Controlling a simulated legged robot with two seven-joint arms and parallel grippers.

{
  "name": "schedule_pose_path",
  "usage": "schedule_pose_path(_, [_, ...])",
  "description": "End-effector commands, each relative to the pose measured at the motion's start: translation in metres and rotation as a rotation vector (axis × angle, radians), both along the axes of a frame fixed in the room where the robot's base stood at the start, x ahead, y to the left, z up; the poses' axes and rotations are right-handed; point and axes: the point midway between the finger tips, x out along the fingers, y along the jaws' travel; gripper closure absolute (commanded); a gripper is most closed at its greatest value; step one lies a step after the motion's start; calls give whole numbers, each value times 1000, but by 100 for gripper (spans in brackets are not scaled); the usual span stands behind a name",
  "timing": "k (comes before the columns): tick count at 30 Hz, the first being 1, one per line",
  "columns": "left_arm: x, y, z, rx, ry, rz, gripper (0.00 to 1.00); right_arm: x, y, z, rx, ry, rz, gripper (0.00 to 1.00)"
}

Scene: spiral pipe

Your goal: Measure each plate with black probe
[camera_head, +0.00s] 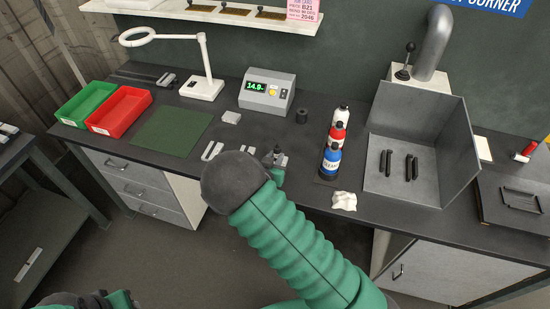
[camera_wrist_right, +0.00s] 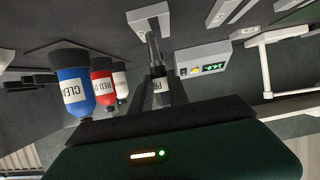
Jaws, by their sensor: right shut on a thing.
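My right gripper (camera_head: 278,160) is over the front part of the bench, mostly hidden behind my forearm in the head view. In the right wrist view it (camera_wrist_right: 156,92) is shut on a dark, narrow thing with a white label, which looks like the black probe (camera_wrist_right: 152,50). The probe's tip points toward a light grey block (camera_wrist_right: 150,17), also in the head view (camera_head: 231,117); I cannot tell if they touch. A gauge (camera_head: 267,92) reads about 14.9. My left gripper is at the bottom left, barely visible.
Green (camera_head: 86,104) and red (camera_head: 120,110) trays and a green mat (camera_head: 172,131) are on the left. A magnifier lamp (camera_head: 203,83) stands behind. Several bottles (camera_head: 331,158), a white cloth (camera_head: 344,201) and a metal booth (camera_head: 455,130) are on the right.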

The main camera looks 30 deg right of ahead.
Motion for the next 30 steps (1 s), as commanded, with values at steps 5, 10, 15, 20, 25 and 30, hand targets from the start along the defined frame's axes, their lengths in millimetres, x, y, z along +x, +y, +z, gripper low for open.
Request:
schedule_pose_path(5, [0, 0, 21, 0, 0, 0, 64, 0, 0, 24, 0, -1, 0, 100])
schedule_pose_path(10, [0, 0, 36, 0, 0, 0, 64, 0, 0, 40, 0, -2, -1, 100])
schedule_pose_path(15, [0, 0, 50, 0, 0, 0, 64, 0, 0, 57, 0, -3, -1, 100])
schedule_pose_path(20, [0, 0, 54, 0, 0, 0, 64, 0, 0, 62, 0, -1, -1, 100])
schedule_pose_path(25, [0, 0, 53, 0, 0, 0, 64, 0, 0, 60, 0, -1, 0, 100])
schedule_pose_path(30, [0, 0, 53, 0, 0, 0, 64, 0, 0, 60, -1, -2, 0, 100])
